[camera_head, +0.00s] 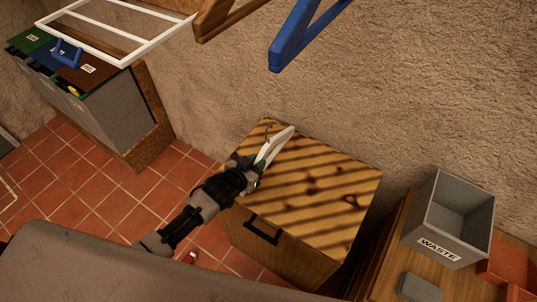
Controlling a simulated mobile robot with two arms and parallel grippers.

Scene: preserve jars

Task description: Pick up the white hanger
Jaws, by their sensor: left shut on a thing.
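The white hanger (277,143) is in my left gripper (257,168), which is shut on it. The hanger's white end points up and right over the wooden box's top; part of it is hidden by the gripper. My left arm comes in from the lower left. Whether the hanger touches the box top, I cannot tell. My right gripper is not in view.
The striped wooden box (320,205) has a dark handle. A blue hanger (305,32) and a brown wooden one (212,18) show at the top. A grey WASTE bin (436,246) stands at right. A white rack (122,54) is at upper left.

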